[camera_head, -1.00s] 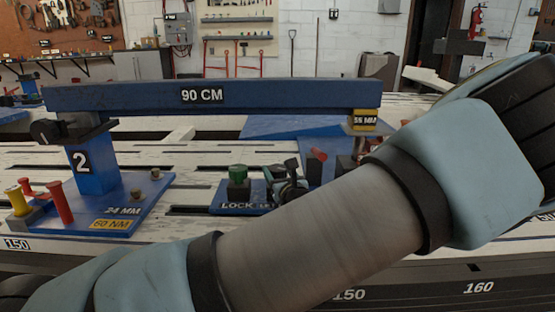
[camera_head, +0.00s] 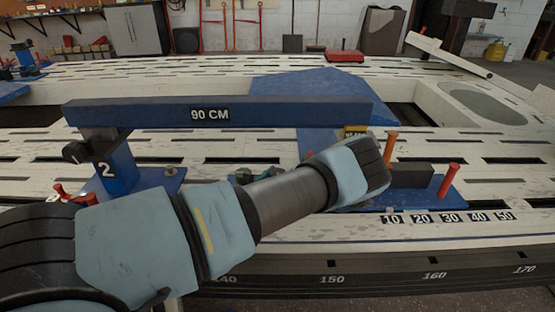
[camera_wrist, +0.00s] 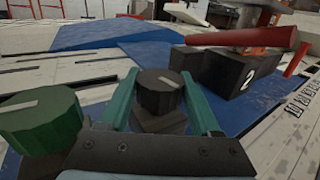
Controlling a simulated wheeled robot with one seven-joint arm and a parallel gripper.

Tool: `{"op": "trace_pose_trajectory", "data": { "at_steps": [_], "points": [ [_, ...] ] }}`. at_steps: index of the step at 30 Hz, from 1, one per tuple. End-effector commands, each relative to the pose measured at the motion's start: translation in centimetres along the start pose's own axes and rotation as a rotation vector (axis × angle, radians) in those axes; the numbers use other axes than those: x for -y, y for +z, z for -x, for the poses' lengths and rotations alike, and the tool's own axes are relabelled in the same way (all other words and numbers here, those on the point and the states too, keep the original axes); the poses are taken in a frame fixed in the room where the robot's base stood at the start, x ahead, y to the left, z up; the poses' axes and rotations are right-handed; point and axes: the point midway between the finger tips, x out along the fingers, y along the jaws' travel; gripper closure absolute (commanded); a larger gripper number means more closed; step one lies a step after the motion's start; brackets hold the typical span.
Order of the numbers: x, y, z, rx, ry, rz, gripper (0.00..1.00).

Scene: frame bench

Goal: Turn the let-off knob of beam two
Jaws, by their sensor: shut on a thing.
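In the wrist view, my gripper (camera_wrist: 161,100) has its two teal fingers on either side of a black round knob (camera_wrist: 157,90) and is shut on it. The knob has a pale mark on top and sits on a dark block. A larger green knob (camera_wrist: 40,120) with a pale mark stands to its left, apart from the fingers. In the head view, the blue beam (camera_head: 235,111) labelled 90 CM rests on a blue post (camera_head: 117,172) marked 2. My forearm hides the gripper and the black knob there; a bit of the green knob (camera_head: 243,175) shows.
A dark block (camera_wrist: 217,68) marked 2, with a red bar (camera_wrist: 240,37) above, stands close to the right of my gripper. In the head view, a red peg (camera_head: 448,181) and an orange peg (camera_head: 390,148) stand to the right.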

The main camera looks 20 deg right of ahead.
Motion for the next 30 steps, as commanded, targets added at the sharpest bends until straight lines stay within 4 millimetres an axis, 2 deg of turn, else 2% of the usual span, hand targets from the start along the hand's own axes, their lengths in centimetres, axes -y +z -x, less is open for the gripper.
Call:
{"op": "trace_pose_trajectory", "data": {
  "at_steps": [1,12,30],
  "points": [
    [-0.19,0.76,0.15,-0.003,-0.033,-0.003,0.91],
    [-0.03,0.41,-0.03,0.002,-0.217,-0.003,0.92],
    [0.08,0.24,-0.25,0.008,-0.258,-0.003,0.91]
  ]
}}
